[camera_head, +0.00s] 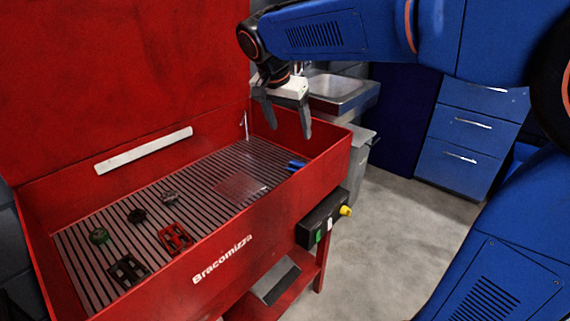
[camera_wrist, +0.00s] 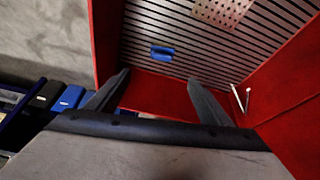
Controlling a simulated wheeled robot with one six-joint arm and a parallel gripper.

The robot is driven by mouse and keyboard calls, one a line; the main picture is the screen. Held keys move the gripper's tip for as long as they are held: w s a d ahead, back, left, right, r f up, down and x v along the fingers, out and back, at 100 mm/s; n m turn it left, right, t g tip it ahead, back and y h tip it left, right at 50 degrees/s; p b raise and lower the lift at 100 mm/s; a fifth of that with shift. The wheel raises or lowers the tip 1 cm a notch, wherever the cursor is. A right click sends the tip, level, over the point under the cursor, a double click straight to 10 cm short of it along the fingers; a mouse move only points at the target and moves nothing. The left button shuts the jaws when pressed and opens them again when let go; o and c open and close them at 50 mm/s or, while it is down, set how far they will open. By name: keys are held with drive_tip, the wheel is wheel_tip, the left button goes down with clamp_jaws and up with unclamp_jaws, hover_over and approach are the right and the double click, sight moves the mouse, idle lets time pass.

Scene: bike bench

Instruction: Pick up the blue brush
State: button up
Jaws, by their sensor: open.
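The blue brush (camera_head: 296,165) lies on the slatted floor of the red wash bench (camera_head: 335,165), near its right end wall. In the wrist view the blue brush (camera_wrist: 162,52) shows small, beyond and between the spread fingers. My gripper (camera_head: 288,120) hangs above the right end of the bench, higher than the brush and apart from it. My gripper (camera_wrist: 155,92) is open, with nothing between its fingers.
Several parts lie on the slats to the left, among them a red pedal (camera_head: 175,238), a black pedal (camera_head: 128,271) and a green-topped piece (camera_head: 98,236). The bench has raised walls and an upright red lid (camera_head: 110,80). A sink (camera_head: 340,92) stands behind.

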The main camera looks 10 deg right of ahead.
hover_over(297, 162)
drive_tip(key=s+a, duration=0.1)
drive_tip(key=s, duration=0.1)
drive_tip(key=f, duration=1.1)
drive_tip(key=shift+w, duration=0.2)
drive_tip(key=shift+a+x, duration=0.1)
drive_tip(key=shift+x, duration=1.25)
drive_tip(key=shift+a+x, duration=0.15)
drive_tip(key=shift+x, duration=1.25)
drive_tip(key=shift+f, duration=0.1)
drive_tip(key=c, duration=1.1)
